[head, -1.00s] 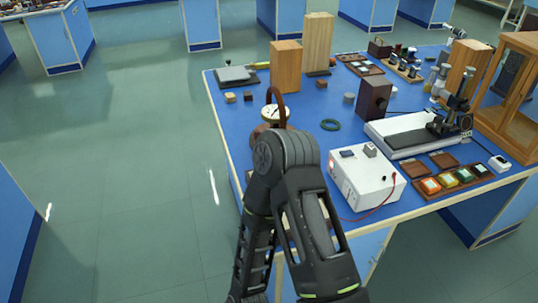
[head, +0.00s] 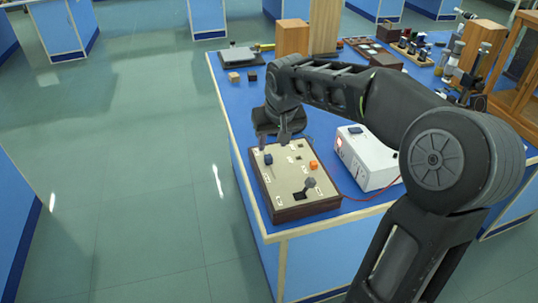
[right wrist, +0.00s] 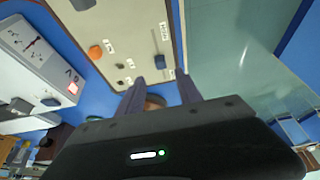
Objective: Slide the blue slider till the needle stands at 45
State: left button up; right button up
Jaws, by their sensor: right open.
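The control box (head: 290,203) has a beige top and dark sides and stands at the table's near left corner. The blue slider (head: 268,158) is a small dark blue block near its far left part; it also shows in the right wrist view (right wrist: 160,62). My right gripper (head: 273,143) is open and empty, pointing down at the box's far edge, apart from the slider. Its two fingers (right wrist: 161,82) show in the right wrist view just short of the slider. A white meter box (right wrist: 22,60) shows a dial with a red needle; its reading is too small to tell.
The white meter box (head: 370,160) stands to the right, with a red cable near. My right arm covers much of the table. Floor is free at left.

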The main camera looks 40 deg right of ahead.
aim_at(268, 156)
jog(key=shift+f, duration=0.1)
jog(key=shift+x, duration=3.9)
jog(key=shift+w+a, duration=0.1)
grip_shut()
